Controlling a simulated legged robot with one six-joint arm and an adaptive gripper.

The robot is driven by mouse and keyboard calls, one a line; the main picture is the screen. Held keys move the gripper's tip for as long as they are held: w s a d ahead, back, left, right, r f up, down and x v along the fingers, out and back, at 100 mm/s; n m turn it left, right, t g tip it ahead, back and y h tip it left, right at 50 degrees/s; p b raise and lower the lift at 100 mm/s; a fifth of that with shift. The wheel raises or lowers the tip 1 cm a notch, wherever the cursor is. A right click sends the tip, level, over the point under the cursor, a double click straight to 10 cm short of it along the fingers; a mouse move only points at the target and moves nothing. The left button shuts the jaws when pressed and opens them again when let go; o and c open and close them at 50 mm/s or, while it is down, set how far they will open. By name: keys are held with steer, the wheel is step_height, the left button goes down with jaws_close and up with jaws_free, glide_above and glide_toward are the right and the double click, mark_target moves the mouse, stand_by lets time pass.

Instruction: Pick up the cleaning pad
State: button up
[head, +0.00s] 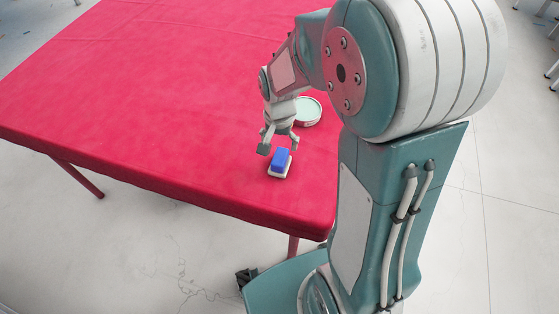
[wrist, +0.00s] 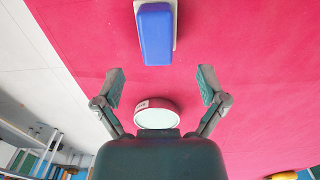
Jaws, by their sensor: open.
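The cleaning pad (head: 281,160) is a blue block on a white base. It lies on the red-covered table near the front edge. In the wrist view the pad (wrist: 155,35) is at the top, beyond my fingertips and roughly in line with the gap between them. My gripper (head: 279,146) is open and empty, with its fingers spread close to the pad in the head view. In the wrist view both fingers of my gripper (wrist: 161,78) are apart with nothing between the tips. Whether a finger touches the pad cannot be told.
A round container with a pale green top (head: 308,111) stands on the table (head: 150,95) behind my gripper; it also shows low in the wrist view (wrist: 157,117). A yellow item (wrist: 284,175) is partly visible at the lower right. The table left of the pad is clear.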

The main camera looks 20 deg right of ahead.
mark_target(280, 156)
steer(key=f, duration=0.5)
steer(key=shift+s+f, duration=0.2)
steer(key=shift+s, duration=0.05)
steer(key=c, duration=1.2)
